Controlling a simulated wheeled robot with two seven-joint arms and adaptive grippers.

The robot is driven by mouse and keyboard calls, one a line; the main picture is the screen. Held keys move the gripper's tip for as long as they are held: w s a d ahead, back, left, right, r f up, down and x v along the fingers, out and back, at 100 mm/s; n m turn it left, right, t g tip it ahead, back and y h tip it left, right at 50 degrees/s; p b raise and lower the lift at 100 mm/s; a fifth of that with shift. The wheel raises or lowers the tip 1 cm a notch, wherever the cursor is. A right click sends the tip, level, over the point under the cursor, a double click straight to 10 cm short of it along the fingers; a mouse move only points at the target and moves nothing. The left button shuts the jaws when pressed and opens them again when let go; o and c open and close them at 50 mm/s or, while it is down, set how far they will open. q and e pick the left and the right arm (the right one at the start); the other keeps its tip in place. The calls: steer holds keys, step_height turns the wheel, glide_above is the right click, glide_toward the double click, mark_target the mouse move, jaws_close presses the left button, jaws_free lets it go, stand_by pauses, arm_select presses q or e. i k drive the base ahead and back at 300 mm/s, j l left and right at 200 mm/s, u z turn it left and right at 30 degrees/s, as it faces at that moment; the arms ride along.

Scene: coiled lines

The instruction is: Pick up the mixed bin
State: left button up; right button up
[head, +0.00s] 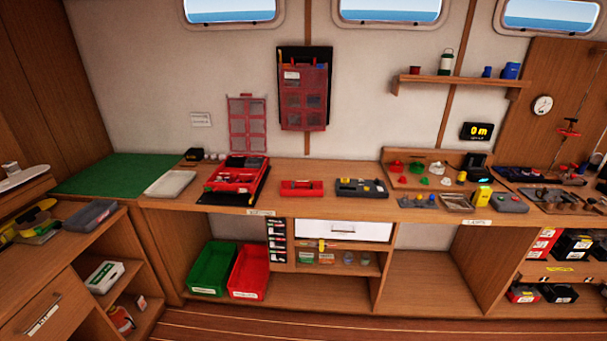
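I cannot tell which container is the mixed bin, as the labels are too small to read. A green bin (203,268) and a red bin (262,270) stand side by side in the open bay under the counter, each with a white label low on its front. A grey bin (90,216) sits on the left counter. A white container (104,277) with a label sits on the shelf below it. Neither of my grippers is in view.
The long wooden counter (285,205) carries a red toolbox (238,172), a white tray (170,184) and several small items. A white drawer (345,231) and shelf with jars are right of the bins. The wooden floor (240,325) in front is clear.

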mark_target(302, 188)
steer(key=i+l+u, duration=0.1)
steer(key=l, duration=0.3)
steer(key=i+l, duration=0.25)
steer(key=l, duration=0.15)
steer(key=i+l+u, duration=0.15)
steer(key=l, duration=0.3)
steer(key=i+l, duration=0.2)
steer(key=l, duration=0.2)
steer(key=i+l+u, duration=0.15)
steer(key=l, duration=0.3)
steer(key=i+l, duration=0.15)
steer(key=l, duration=0.3)
steer(key=i+l+u, duration=0.15)
steer(key=l, duration=0.75)
steer(key=i+u, duration=0.05)
